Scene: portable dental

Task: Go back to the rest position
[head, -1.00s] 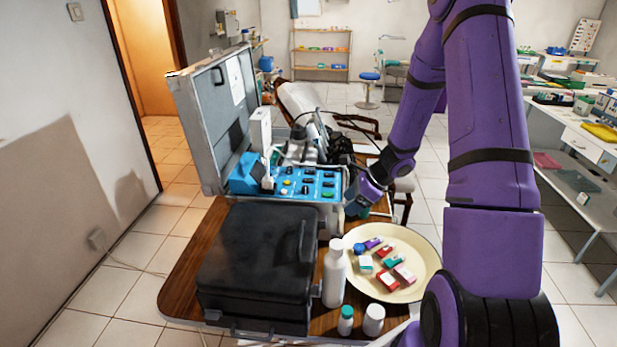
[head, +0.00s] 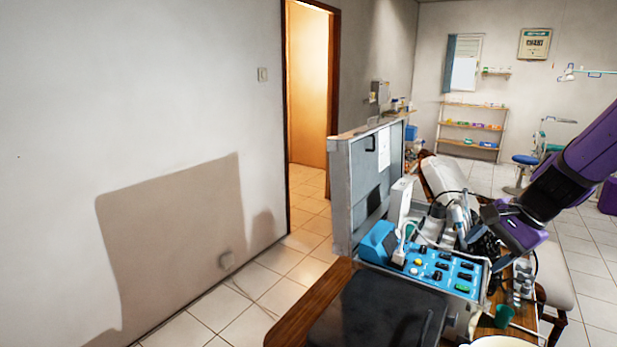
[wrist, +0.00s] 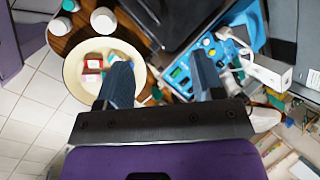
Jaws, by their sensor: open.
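My gripper (wrist: 160,78) is open, with its two blue-grey fingers apart and nothing between them in the wrist view. In the head view my purple arm reaches in from the right, and its dark end is beside the blue control panel (head: 445,270) of the open grey case (head: 345,195). The fingertips cannot be made out clearly there. The panel also shows beyond the fingers in the wrist view (wrist: 208,55).
The wooden table (head: 312,300) carries a black case (head: 375,315). A cream dish (wrist: 73,78) holds small red, white and teal boxes, with white bottles (wrist: 103,20) nearby. A green cup (head: 504,315) is near the table's right side.

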